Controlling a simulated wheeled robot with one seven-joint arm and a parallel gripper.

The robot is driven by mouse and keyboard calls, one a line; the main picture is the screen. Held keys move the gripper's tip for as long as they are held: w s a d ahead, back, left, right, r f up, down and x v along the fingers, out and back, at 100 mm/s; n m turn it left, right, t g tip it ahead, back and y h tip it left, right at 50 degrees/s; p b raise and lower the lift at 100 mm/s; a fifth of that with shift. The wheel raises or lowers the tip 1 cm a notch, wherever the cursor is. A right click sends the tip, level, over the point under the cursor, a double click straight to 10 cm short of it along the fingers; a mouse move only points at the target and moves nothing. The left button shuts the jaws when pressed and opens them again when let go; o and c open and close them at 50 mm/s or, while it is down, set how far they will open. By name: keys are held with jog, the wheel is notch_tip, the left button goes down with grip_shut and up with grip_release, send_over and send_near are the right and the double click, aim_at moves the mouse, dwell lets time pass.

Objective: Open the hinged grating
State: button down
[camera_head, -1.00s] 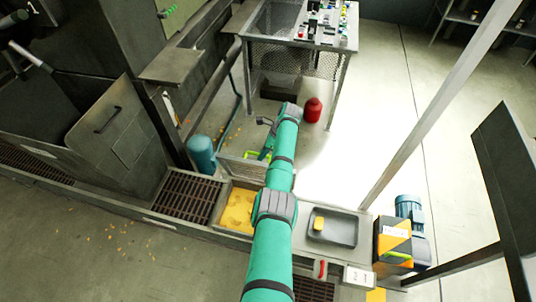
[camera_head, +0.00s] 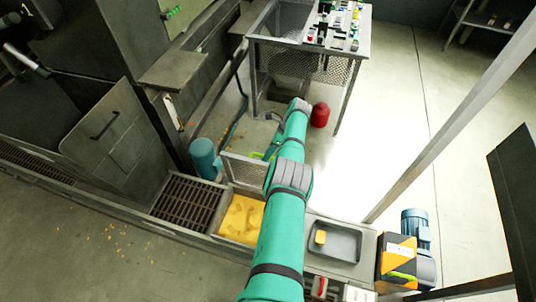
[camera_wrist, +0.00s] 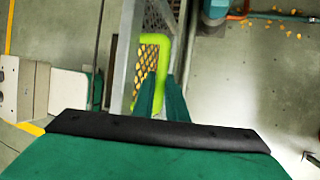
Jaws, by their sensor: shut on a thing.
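The hinged grating (camera_head: 243,170) is a pale framed mesh panel. In the head view it stands raised at the back edge of a pit with yellow material (camera_head: 241,217); my arm hides its right part. In the wrist view the grating (camera_wrist: 128,62) is seen steeply along its frame, with a bright green handle (camera_wrist: 164,42) on it. My gripper (camera_wrist: 164,78) is shut on the green handle, its two dark green fingers close together. In the head view my gripper (camera_head: 270,150) is small and partly hidden by my arm.
A dark slatted grate (camera_head: 187,203) lies left of the pit, with a blue cylinder (camera_head: 204,158) behind it. A grey tray (camera_head: 335,241) is to the right. A mesh-sided table (camera_head: 310,60) and red canister (camera_head: 320,114) stand behind.

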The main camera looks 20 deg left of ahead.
jog(key=shift+w+a, duration=0.1)
jog(key=shift+a, duration=0.05)
jog(key=c, duration=1.8)
grip_release()
jog(key=shift+r, duration=0.1)
jog(key=shift+o, duration=0.2)
jog(key=shift+w, duration=0.15)
jog(key=v, duration=1)
jog(key=shift+d+r, duration=0.25)
jog(key=shift+r, duration=0.05)
